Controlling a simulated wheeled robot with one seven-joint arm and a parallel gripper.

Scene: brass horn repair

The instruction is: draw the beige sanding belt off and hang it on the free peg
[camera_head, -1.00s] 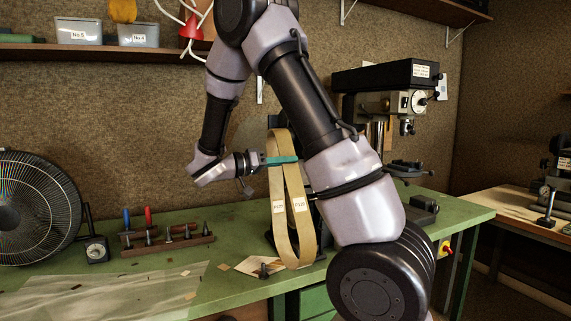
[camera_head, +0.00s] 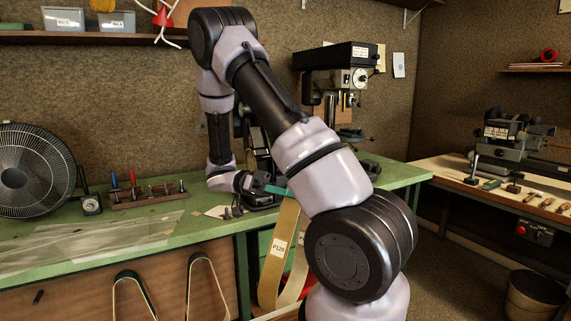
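The beige sanding belt (camera_head: 276,255), with a white P120 label, hangs from my gripper (camera_head: 279,191) in front of the bench's front edge. My gripper's teal finger shows at the belt's top and appears shut on it; my own arm hides part of the grip. The belt's lower end runs down near the bottom of the picture, and my forearm covers its right side. The dark machine (camera_head: 252,140) on the bench behind my wrist is partly hidden.
The green bench (camera_head: 190,226) holds a fan (camera_head: 30,175), a tool rack (camera_head: 150,197) and a drill press (camera_head: 345,80). A second bench (camera_head: 450,175) with machines and a bin (camera_head: 535,298) stand at right. Open floor shows between the benches.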

